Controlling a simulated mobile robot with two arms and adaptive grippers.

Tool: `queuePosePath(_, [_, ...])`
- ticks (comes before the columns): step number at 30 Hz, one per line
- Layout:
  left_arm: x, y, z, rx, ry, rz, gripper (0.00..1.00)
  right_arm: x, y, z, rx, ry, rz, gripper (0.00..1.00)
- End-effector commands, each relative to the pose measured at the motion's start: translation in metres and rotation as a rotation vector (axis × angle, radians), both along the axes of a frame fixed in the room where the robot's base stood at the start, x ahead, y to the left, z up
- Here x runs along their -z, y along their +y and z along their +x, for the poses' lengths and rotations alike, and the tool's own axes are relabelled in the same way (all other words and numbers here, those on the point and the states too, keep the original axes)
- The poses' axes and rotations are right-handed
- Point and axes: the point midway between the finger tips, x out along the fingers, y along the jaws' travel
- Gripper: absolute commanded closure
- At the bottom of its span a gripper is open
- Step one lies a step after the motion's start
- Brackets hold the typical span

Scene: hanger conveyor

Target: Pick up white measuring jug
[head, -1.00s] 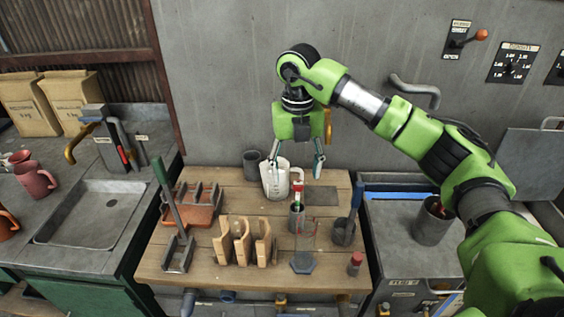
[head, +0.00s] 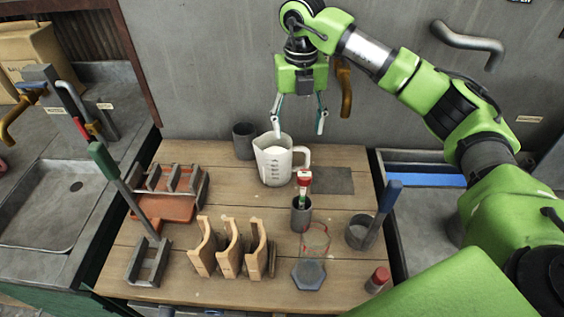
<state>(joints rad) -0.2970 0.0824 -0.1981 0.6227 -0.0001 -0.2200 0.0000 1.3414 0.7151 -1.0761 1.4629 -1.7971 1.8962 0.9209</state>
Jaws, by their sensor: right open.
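The white measuring jug (head: 273,165) stands upright at the back of the wooden table, with dark markings on its side and its handle to the right. My right gripper (head: 299,126) is open above the jug, fingers pointing down. In the picture its left fingertip is near the jug's rim and its right fingertip is to the right, above the handle. I cannot tell whether it touches the jug. My left gripper is not in view.
A dark cup (head: 244,141) stands just left of the jug. A grey holder (head: 301,214) with a red-topped item is in front of it. Wooden cradles (head: 229,253), a red rack (head: 163,206) and a cup with a blue-handled tool (head: 361,232) surround it. A dark mat (head: 327,181) lies bare at right.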

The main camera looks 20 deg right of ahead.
Motion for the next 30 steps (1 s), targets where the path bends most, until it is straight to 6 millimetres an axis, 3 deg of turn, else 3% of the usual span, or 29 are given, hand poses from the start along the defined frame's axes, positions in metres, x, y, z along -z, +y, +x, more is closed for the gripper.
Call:
queuePosePath(3, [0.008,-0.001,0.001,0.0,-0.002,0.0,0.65,0.012,0.0,0.0,0.0,0.001,0.0,0.41])
queuePosePath(15, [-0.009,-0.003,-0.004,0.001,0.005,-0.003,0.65,0.079,-0.001,-0.001,0.0,0.004,0.0,0.41])
queuePosePath(23, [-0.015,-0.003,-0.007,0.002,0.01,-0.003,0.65,0.098,-0.003,-0.002,0.001,0.002,0.0,0.41])
queuePosePath(30, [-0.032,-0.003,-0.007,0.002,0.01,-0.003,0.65,0.133,-0.008,-0.005,0.001,0.003,0.0,0.41])
